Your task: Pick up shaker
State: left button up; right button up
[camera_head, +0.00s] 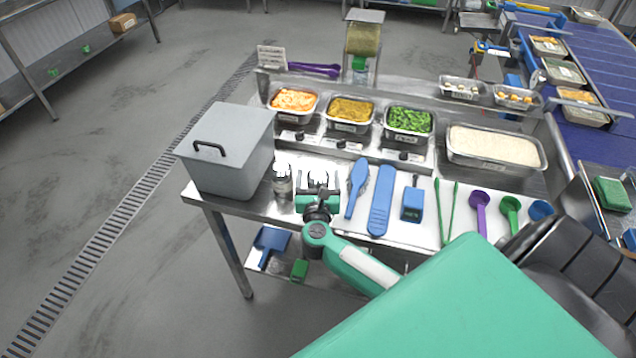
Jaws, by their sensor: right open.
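The shaker (282,184) is a small silvery container standing upright on the metal table, just right of the big grey box. My right gripper (318,178) is beside it, to its right, with its fingers pointing toward the back of the table. The gripper is open and holds nothing that I can see. The shaker is not between its fingers; a small gap seems to lie between them. My left gripper is not in view.
A grey lidded box (228,160) stands close left of the shaker. Blue utensils, including a brush (357,186) and a paddle (381,200), lie right of the gripper on a white mat. Food trays and a rice tray (494,165) stand behind.

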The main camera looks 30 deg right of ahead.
jog(key=shift+x, duration=1.1)
jog(key=c, duration=1)
jog(key=shift+c, duration=0.6)
jog(key=shift+r, duration=0.1)
